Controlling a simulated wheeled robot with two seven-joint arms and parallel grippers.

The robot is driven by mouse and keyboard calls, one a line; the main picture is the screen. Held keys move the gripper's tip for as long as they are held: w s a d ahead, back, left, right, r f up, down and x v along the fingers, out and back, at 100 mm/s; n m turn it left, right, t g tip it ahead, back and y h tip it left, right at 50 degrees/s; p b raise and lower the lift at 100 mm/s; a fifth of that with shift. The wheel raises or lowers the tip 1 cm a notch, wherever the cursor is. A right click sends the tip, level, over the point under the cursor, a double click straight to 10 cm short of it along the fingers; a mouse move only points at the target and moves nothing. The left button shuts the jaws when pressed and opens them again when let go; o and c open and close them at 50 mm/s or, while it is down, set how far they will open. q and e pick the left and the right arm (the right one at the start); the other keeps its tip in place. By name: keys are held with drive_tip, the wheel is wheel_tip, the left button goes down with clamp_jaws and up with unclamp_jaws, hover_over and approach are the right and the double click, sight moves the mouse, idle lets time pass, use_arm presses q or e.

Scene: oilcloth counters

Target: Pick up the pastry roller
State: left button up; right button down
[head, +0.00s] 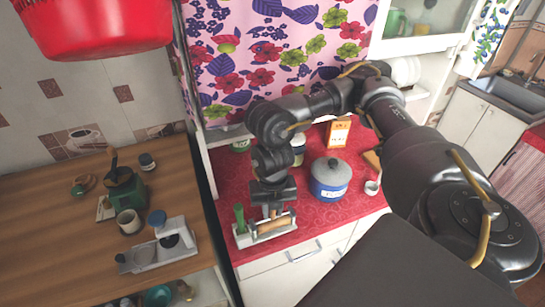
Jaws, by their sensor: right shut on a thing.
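The pastry roller (275,225) is a wooden cylinder. It lies level in or just above a light grey tray (262,238) on the red counter, near its front edge. My right gripper (272,213) points down from above and is shut on the pastry roller; its fingers hide part of the roller's middle. I cannot tell whether the roller still touches the tray. My left gripper is out of view.
A green-handled thing (240,217) stands at the tray's left end. A blue and white pot (330,184) with a grey lid stands to the right, with a small white cup (372,187) beyond. An orange box (338,132) stands behind. A wooden counter (75,225) with kitchenware is left.

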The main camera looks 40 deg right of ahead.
drive_tip(key=shift+r, duration=0.1)
drive_tip(key=shift+r+b, duration=0.7)
drive_tip(key=shift+r, duration=4.25)
